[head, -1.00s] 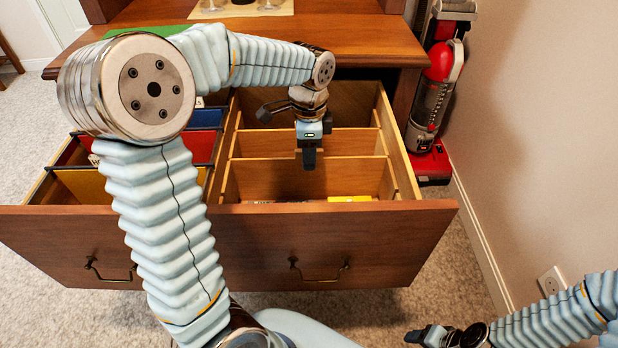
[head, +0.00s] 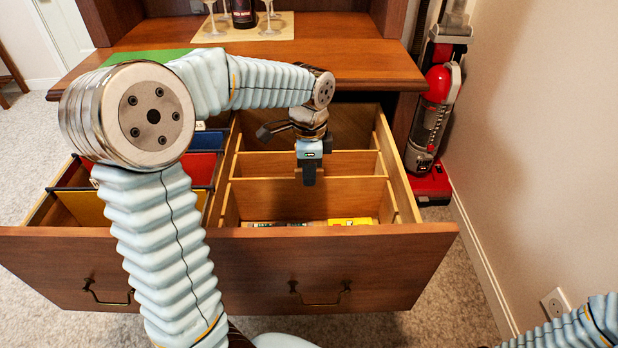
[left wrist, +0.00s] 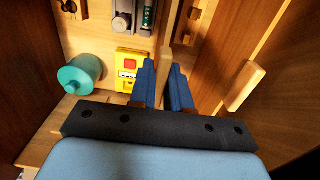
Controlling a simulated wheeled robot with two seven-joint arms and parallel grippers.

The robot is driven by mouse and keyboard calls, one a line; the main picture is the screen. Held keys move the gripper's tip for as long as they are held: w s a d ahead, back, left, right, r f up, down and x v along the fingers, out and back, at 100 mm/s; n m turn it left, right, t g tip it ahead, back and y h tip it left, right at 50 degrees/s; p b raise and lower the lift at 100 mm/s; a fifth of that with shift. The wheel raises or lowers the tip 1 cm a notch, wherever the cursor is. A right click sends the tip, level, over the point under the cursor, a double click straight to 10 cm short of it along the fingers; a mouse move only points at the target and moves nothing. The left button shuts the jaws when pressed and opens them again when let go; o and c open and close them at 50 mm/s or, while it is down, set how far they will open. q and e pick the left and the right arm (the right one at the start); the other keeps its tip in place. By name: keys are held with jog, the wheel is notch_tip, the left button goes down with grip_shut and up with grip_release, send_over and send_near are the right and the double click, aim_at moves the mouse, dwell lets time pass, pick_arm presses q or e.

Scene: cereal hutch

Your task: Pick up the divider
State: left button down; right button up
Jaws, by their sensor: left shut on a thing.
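The divider (head: 300,200) is a light wooden panel standing upright across the right-hand part of the open drawer, nearest the drawer front. My left gripper (head: 309,178) comes down over its top edge from above and is shut on it. In the left wrist view the two blue fingers (left wrist: 163,85) close on the divider's thin edge (left wrist: 164,62) from either side. The divider's lower edge is hard to make out. A second wooden divider (head: 350,163) stands parallel behind it. My right gripper is out of frame; only its arm shows at bottom right.
Folders (head: 195,168) hang in the drawer's left half. The cabinet top (head: 330,55) overhangs behind. A red vacuum (head: 434,130) stands right.

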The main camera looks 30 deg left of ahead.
pick_arm(q)
notch_tip(320, 180, up, 27)
jog(key=p, duration=0.6)
jog(key=shift+r, duration=0.15)
jog(key=shift+s, duration=0.1)
dwell(0.6)
